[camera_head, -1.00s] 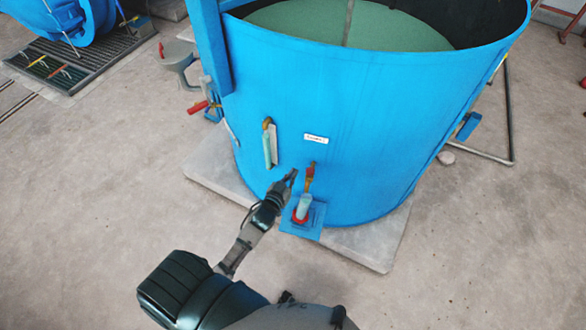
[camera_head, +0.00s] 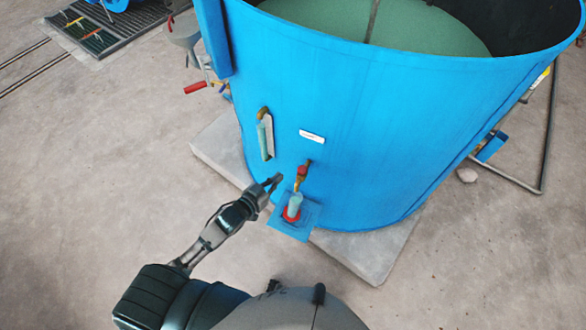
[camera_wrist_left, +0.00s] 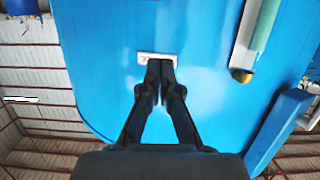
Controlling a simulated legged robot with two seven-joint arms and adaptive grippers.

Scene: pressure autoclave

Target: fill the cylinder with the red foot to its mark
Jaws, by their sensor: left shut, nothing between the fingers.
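The cylinder with the red foot (camera_head: 294,207) stands upright on a small blue shelf (camera_head: 289,230) at the base of the large blue tank (camera_head: 350,140). It looks pale and translucent; its mark and liquid level are too small to read. A tap with a red handle (camera_head: 301,171) sticks out of the tank wall just above the cylinder. My left gripper (camera_head: 275,180) is just left of the tap, apart from it in the picture. In the left wrist view its fingers (camera_wrist_left: 160,66) are together and empty, in front of a white label (camera_wrist_left: 150,57). My right gripper is not visible.
A pale tube with a brass fitting (camera_head: 265,138) is on the tank wall, up and left of the tap. A white label (camera_head: 312,136) is above the tap. A red-handled valve (camera_head: 195,88) is at the left.

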